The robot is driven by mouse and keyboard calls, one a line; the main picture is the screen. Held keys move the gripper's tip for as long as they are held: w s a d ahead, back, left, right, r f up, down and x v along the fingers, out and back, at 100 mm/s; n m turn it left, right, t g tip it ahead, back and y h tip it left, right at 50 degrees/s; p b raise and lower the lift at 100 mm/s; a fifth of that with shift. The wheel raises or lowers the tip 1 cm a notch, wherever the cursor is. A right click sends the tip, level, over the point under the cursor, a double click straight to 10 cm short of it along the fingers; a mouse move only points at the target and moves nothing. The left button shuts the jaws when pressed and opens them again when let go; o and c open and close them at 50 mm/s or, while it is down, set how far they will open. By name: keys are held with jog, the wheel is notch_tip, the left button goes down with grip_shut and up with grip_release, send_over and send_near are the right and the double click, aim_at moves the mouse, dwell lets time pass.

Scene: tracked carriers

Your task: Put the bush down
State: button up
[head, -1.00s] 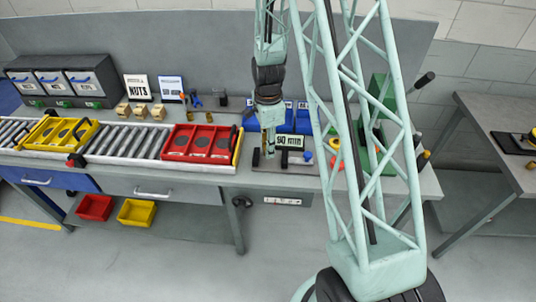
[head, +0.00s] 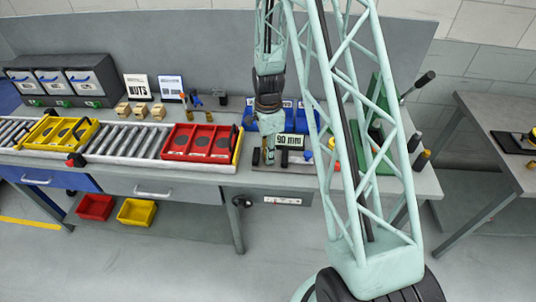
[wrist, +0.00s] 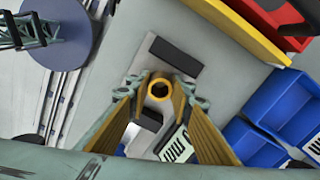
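The bush, a brass-coloured ring (wrist: 160,90), sits between my fingertips in the wrist view, with its dark hole facing the camera. My gripper (head: 268,158) is shut on it; the yellow-padded fingers also show in the wrist view (wrist: 161,93). In the head view my gripper points down over a grey plate (head: 258,166) at the bench's front, left of a "90 mm" display (head: 291,141). The bush is too small to make out in the head view. I cannot tell whether it touches the plate.
A black block (wrist: 176,55) lies close to my fingertips. Blue bins (wrist: 293,105) stand near. A red tray (head: 201,143) and a yellow tray (head: 57,134) rest on the roller conveyor (head: 125,143) to the left. Small wooden blocks (head: 140,110) stand behind the conveyor.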

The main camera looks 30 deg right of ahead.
jog(key=o, duration=0.4)
jog(key=shift+r, duration=0.15)
jog(key=shift+r, duration=6)
